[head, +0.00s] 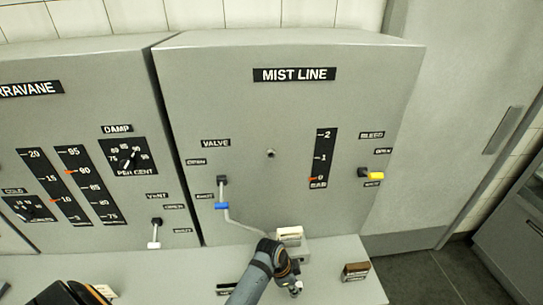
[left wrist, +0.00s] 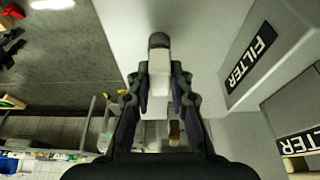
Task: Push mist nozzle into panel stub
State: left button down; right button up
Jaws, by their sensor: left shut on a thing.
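My left gripper (head: 293,282) is in front of the panel's lower edge, over the counter, below and apart from the stub. In the left wrist view its fingers (left wrist: 158,88) are shut on a pale piece with a dark rounded end, which I take to be the mist nozzle (left wrist: 157,72). The nozzle is small and hard to make out in the head view. My right gripper is not in view.
A valve lever with a blue grip (head: 222,206) and a bent pipe lies left of the stub, a yellow bleed knob (head: 376,175) right. A cream-topped block (head: 290,232) stands behind my gripper. A brown block (head: 356,271) sits on the counter (head: 335,255).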

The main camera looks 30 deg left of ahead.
aim_at(298, 285)
pick_arm(q)
jog(key=shift+r, duration=1.85)
jog(key=shift+r, duration=1.5)
